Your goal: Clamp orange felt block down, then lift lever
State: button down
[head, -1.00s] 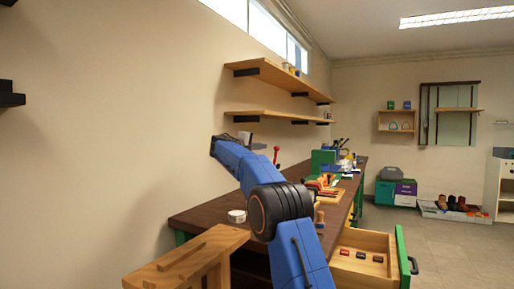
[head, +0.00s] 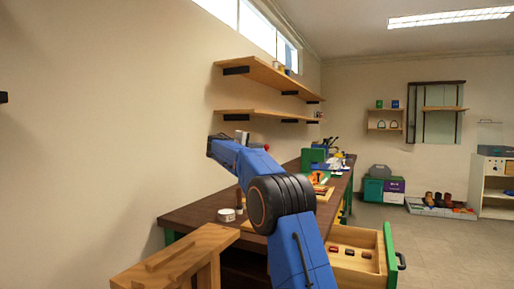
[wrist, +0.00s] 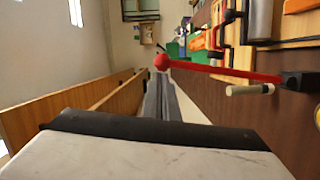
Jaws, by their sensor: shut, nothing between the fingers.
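A red lever (wrist: 225,72) with a round red knob (wrist: 162,62) runs across the wrist view to a black mount at the right. In the head view a small red part, apparently the knob (head: 267,147), shows beside my wrist. My gripper (wrist: 160,80) is shut and empty, its grey fingers ending close to the knob; I cannot tell whether they touch it. An orange item (head: 317,178) lies on the bench beyond my arm, but I cannot tell whether it is the felt block. The clamp's pressing end is not clear.
The dark wooden bench (head: 192,217) runs along the wall, with a white tin (head: 226,215) near its front. A wooden stand (head: 178,262) is at the lower left. A drawer (head: 350,275) stands open at the right. Shelves (head: 262,112) hang above.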

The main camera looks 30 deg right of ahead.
jog(key=s+d+f+m+t+y, duration=0.1)
jog(key=s+d+f+m, duration=0.45)
jog(key=s, duration=0.25)
jog(key=s+d+f+m+y, duration=0.2)
jog(key=s+d+f+m, duration=0.35)
jog(key=s+d, duration=0.2)
jog(key=shift+t, duration=0.4)
jog(key=shift+s+d+f, duration=0.1)
jog(key=shift+s+f, duration=0.25)
jog(key=shift+f, duration=1.2)
jog(key=shift+s+d+f, duration=0.1)
jog(key=shift+s+f, duration=0.2)
jog(key=shift+f, duration=1.25)
jog(key=shift+s+d+f, duration=0.1)
jog(key=shift+s+f, duration=0.25)
jog(key=shift+f, duration=1.35)
jog(key=s+a+r, duration=0.5)
jog(key=a+r, duration=0.2)
jog(key=shift+s+a+r, duration=0.35)
jog(key=shift+s+a, duration=0.05)
